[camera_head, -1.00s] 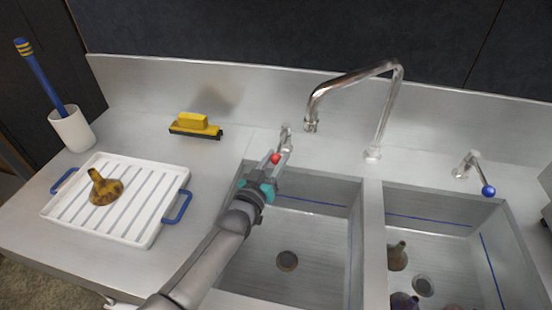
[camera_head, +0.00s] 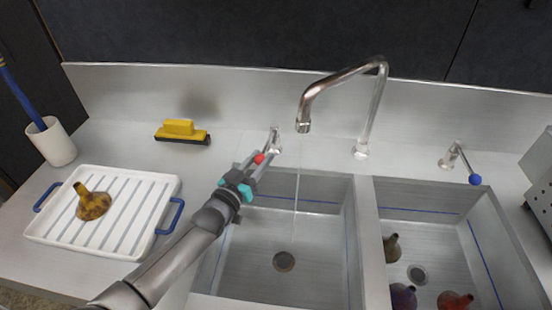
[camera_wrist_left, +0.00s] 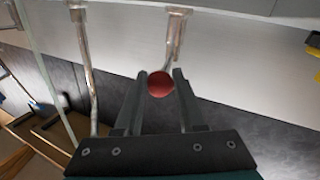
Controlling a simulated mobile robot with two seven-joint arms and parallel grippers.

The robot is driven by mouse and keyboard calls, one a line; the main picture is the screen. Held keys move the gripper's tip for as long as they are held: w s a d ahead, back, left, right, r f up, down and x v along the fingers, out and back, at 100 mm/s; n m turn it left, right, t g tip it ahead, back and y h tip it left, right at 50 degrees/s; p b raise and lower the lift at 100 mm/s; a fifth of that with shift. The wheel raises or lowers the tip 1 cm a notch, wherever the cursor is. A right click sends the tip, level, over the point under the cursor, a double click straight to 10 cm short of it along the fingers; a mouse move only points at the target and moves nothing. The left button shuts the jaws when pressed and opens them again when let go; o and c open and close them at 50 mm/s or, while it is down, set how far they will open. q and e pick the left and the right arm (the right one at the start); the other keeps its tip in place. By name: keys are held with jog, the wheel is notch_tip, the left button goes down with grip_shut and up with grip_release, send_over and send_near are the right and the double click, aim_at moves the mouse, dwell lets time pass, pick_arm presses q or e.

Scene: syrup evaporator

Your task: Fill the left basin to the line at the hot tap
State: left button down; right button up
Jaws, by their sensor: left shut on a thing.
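My left gripper (camera_head: 257,163) is shut on the red ball (camera_head: 260,158) of the hot tap lever (camera_head: 274,141), behind the left basin's rear left corner. The ball also shows between the fingers in the left wrist view (camera_wrist_left: 160,85). The chrome spout (camera_head: 303,126) hangs over the left basin (camera_head: 325,262), and a thin stream of water (camera_head: 296,185) falls from it. A blue line (camera_head: 310,201) runs along the basin's inner wall, and the drain (camera_head: 284,261) shows on its floor. I cannot make out a water level. My right gripper is not in view.
The right basin (camera_head: 440,250) holds several dirty funnel-like pieces. A blue-knobbed tap (camera_head: 475,179) stands behind it. At left are a white ribbed tray (camera_head: 140,225) with a brown piece (camera_head: 92,203), a yellow brush (camera_head: 180,130) and a white cup (camera_head: 52,142).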

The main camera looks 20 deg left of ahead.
pick_arm(q)
jog(key=shift+a+m+h+b, duration=0.4)
jog(key=shift+h+b, duration=0.1)
jog(key=shift+b, duration=0.05)
jog(key=shift+a+g+h+b, duration=0.3)
jog(key=shift+a+h+b, duration=0.05)
jog(key=shift+h+b, duration=0.05)
jog(key=c, duration=0.5)
grip_release()
jog(key=shift+r, duration=0.1)
notch_tip(320, 180, up, 20)
jog(key=p, duration=0.4)
jog(key=shift+p, duration=0.4)
jog(key=shift+c, duration=0.4)
